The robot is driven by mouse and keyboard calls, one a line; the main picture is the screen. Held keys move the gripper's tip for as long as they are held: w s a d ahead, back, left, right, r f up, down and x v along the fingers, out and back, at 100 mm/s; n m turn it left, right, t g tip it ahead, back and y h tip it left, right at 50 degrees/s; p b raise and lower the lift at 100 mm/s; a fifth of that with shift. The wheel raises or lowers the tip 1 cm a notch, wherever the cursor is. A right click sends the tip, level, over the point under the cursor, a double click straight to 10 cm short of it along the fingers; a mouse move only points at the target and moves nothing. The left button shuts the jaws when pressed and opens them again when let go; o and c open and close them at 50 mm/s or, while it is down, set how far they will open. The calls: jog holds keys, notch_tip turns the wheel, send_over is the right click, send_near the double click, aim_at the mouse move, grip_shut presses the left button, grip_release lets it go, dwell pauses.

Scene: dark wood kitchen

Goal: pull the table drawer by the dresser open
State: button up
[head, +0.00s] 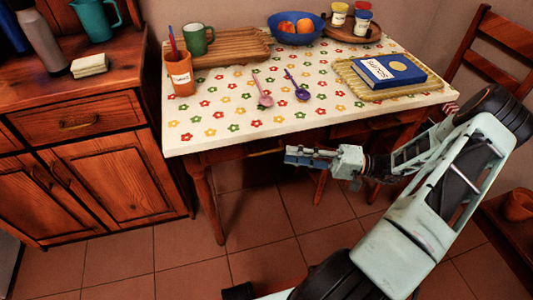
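The table (210,130) has a white flowered cloth and stands to the right of the wooden dresser (85,160). Below the cloth's front edge shows the table's dark wooden front (228,154), in shadow. The outline and handle of the table drawer cannot be made out clearly there. My gripper (290,156) is just in front of this wooden front, below the cloth edge, with its fingers pointing left. I cannot tell whether it touches the table or whether its fingers are apart.
The dresser's own drawer (85,119) and doors (112,180) look shut. A table leg (206,200) stands left of my gripper. A chair (505,35) is at the right.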

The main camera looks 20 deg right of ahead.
aim_at(266, 151)
jog(key=b+x, duration=0.1)
jog(key=x, duration=0.7)
grip_shut()
